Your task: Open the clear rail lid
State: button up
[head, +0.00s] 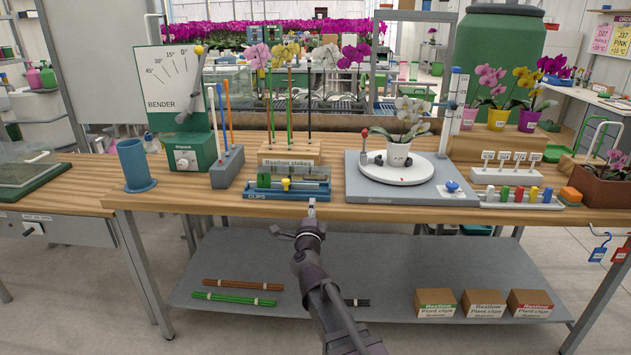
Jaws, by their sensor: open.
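A low blue clips rail (262,196) stands near the front edge of the wooden bench, left of the turntable. A clear lid (308,183) appears to lie over it, with colored clips showing at its left end. Its exact position is too small to tell. My gripper (311,208) is at the bench's front edge, just in front of the right part of the rail. It is open and seems empty. I cannot tell whether it touches the rail or lid.
A grey turntable base (365,190) with a potted white orchid stands right of the rail. A grey tool block (227,168), a blue cup (136,165) and a green bender box (190,155) stand to the left. An orchid stake stand (290,153) is directly behind.

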jog(key=w, duration=0.4)
jog(key=w+r+p, duration=0.1)
jog(key=w, duration=0.4)
jog(key=w+r+p, duration=0.1)
jog(key=w, duration=0.3)
jog(key=shift+w+r, duration=0.2)
grip_shut()
